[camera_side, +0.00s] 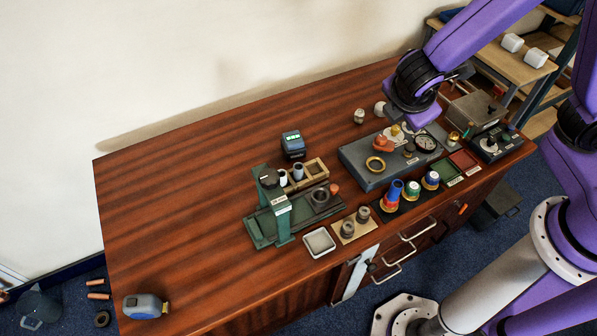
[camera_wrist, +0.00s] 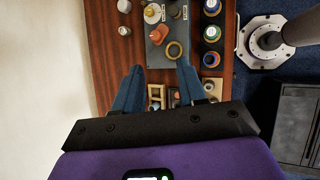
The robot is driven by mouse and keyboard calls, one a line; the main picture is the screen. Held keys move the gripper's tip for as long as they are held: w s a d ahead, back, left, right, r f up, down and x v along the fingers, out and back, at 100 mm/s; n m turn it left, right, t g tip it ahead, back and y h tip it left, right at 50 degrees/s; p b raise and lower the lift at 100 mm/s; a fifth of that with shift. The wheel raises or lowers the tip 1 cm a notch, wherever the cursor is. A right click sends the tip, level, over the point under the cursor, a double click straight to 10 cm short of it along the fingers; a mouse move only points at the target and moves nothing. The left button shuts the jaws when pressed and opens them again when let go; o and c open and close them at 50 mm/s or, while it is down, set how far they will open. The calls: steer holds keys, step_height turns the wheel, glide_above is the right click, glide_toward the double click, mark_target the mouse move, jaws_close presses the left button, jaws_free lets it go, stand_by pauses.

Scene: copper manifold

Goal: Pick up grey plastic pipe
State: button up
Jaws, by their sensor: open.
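A short grey cylinder (camera_side: 298,171), likely the grey plastic pipe, stands in a wooden divided tray (camera_side: 318,166) near the middle of the table. A white cylinder (camera_side: 283,178) is beside it. In the wrist view, the tray (camera_wrist: 155,90) shows partly below and between my fingers; the pipe cannot be told clearly there. My gripper (camera_wrist: 159,65) is open, with two blue fingers apart and nothing seen held between them. In the side view, my purple wrist hangs above the back of the grey fixture plate, right of the tray; the fingertips cannot be made out.
The grey fixture plate (camera_side: 359,169) carries a brass ring (camera_side: 375,164), an orange fitting and a gauge (camera_side: 426,143). A green press (camera_side: 281,212) stands left of the tray. Coloured spools (camera_side: 394,193) line the front. The table's left part is mostly clear, except a tape measure (camera_side: 145,306).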

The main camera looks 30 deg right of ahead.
steer(key=w+a+f+n+t+h, duration=0.2)
steer(key=w+a+f+n+t, duration=0.2)
steer(key=w+a+f+n, duration=0.5)
steer(key=n+t+y, duration=0.3)
steer(key=n+t, duration=0.1)
glide_above(298, 165)
steer(key=s, duration=0.2)
steer(key=f, duration=0.7)
steer(key=a+f, duration=0.1)
steer(key=f, duration=0.2)
steer(key=shift+f, duration=0.25)
steer(key=shift+d+f, duration=0.1)
steer(key=shift+f, duration=1.85)
step_height(298, 165, down, 2)
steer(key=shift+f, duration=0.15)
steer(key=shift+w+d+f+h, duration=0.2)
steer(key=shift+w+f, duration=0.05)
steer(key=shift+w, duration=0.2)
steer(key=shift+w+d+f+h, duration=0.2)
steer(key=shift+w, duration=0.2)
steer(key=shift+w+d+f, duration=0.1)
steer(key=shift+w+f, duration=0.1)
steer(key=shift+w, duration=0.25)
steer(key=c, duration=0.7)
